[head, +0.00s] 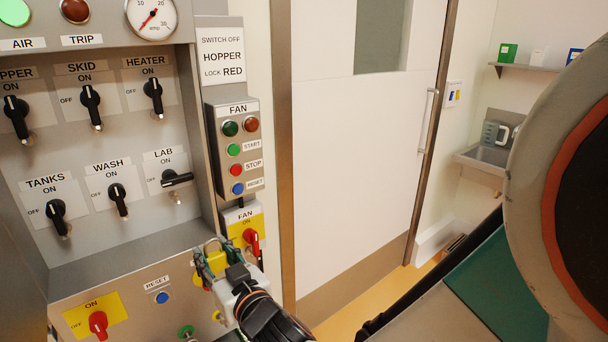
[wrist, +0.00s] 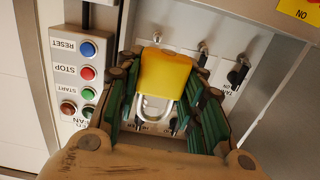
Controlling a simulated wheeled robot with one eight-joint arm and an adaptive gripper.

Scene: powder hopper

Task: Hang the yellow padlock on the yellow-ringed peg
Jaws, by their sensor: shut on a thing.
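The yellow padlock (wrist: 165,75) is between the green fingers of my gripper (wrist: 163,82) in the wrist view, with its metal shackle (wrist: 150,108) showing. In the head view my gripper (head: 213,270) is shut on the padlock (head: 217,262), in front of the cabinet's lower right part and left of the red FAN switch. The shackle points up there. A small yellow-edged fitting (head: 217,315) shows low on the sloped panel, partly behind my gripper; it looks like the yellow-ringed peg, but I cannot tell for sure. The padlock is apart from it.
A green-ringed peg (head: 186,331) is on the lower panel, near the blue RESET button (head: 162,297) and a red switch (head: 98,322). The FAN button box (head: 236,155) and red FAN switch (head: 252,238) stand close to my gripper. A white door (head: 350,150) is to the right.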

